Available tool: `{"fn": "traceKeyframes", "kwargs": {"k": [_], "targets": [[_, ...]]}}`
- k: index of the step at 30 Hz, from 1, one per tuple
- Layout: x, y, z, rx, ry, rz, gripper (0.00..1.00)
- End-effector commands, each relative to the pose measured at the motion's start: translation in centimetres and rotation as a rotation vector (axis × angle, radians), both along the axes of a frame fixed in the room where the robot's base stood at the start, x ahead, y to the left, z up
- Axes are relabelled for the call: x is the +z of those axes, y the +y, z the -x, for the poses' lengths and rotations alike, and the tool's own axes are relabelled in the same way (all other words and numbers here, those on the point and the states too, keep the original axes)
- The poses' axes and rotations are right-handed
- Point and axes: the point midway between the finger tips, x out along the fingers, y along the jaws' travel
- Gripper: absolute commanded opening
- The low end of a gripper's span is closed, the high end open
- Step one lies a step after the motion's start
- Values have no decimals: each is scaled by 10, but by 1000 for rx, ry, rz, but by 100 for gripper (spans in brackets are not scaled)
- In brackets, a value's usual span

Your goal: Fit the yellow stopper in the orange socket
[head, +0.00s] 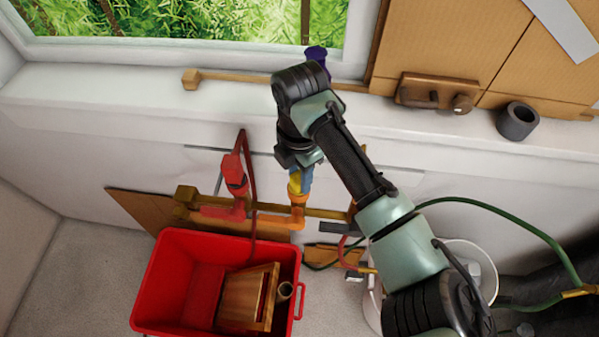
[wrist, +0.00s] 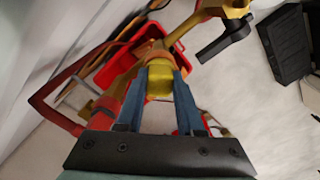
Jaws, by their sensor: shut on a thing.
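The yellow stopper (head: 294,183) is between the blue fingers of my gripper (head: 300,178), which is shut on it. In the wrist view the stopper (wrist: 160,84) is held between both fingertips (wrist: 160,76).
A red pipe fitting (head: 236,185) stands left of the socket. A red bin (head: 165,290) holding a wooden box (head: 240,300) stands below. A white bucket (head: 480,258) is at the right. A black lever (wrist: 226,40) shows in the wrist view. The white ledge (head: 130,98) runs behind.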

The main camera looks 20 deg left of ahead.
Motion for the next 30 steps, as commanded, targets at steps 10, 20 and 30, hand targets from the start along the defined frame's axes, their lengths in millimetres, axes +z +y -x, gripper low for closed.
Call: {"fn": "traceKeyframes", "kwargs": {"k": [10, 20, 30], "targets": [[-2, 0, 0, 0, 0, 0, 49], [12, 0, 0, 0, 0, 0, 49], [40, 0, 0, 1, 0, -1, 49]]}}
